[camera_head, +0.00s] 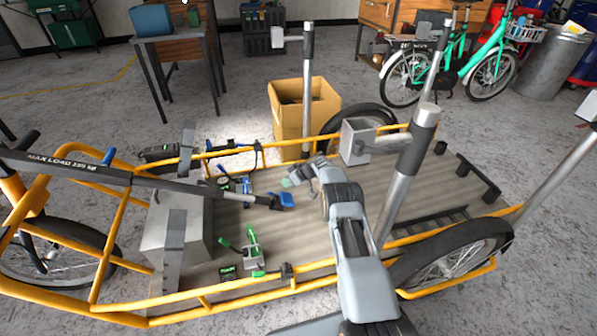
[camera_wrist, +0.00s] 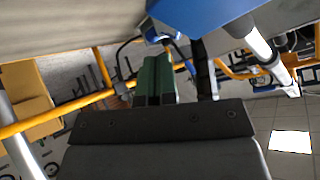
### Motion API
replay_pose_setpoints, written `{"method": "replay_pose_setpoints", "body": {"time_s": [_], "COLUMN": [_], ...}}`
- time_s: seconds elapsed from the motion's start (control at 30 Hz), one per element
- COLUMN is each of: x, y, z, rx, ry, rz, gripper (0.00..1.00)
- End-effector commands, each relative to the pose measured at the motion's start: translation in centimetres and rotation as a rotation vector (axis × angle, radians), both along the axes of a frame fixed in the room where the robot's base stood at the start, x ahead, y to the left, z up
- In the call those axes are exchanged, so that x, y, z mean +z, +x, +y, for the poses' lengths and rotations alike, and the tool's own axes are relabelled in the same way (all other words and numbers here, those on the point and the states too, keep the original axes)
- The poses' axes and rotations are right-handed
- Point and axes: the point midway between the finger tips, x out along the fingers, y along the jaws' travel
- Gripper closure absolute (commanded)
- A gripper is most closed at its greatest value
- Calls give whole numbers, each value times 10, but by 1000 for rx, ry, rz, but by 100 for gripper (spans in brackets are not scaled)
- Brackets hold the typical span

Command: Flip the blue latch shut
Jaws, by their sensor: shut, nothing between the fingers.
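A blue grip (camera_head: 282,201) at the end of a dark bar shows above the bike's deck in the head view. A smaller blue part (camera_head: 246,186) sits on the clamp hardware by the far rail; I cannot tell which of them belongs to the latch. My gripper (camera_head: 290,181) is shut and empty, its greenish tips just above the blue grip in the picture. In the wrist view my gripper's green fingers (camera_wrist: 155,80) are together, and a large blue surface (camera_wrist: 205,14) fills the top, close to the tips. I cannot tell whether they touch.
A green-handled clamp (camera_head: 252,243) stands near the deck's front rail. Yellow frame rails (camera_head: 185,304) edge the deck (camera_head: 325,238). A grey box (camera_head: 357,141) and metal posts (camera_head: 405,165) stand to the right. A cardboard box (camera_head: 300,105) is behind. The deck's middle is mostly clear.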

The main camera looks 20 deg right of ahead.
Motion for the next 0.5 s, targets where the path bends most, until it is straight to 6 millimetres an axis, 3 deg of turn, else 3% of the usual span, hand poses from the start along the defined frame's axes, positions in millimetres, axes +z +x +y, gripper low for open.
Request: {"method": "replay_pose_setpoints", "body": {"time_s": [0.03, 0.13, 0.5], "x": [13, 26, 54], "y": [-4, -10, -26], "z": [-8, -21, -51], "rx": [-4, -3, -1], "ry": [0, 0, 0], "rz": [2, 1, 1], "gripper": [100, 100, 100]}}
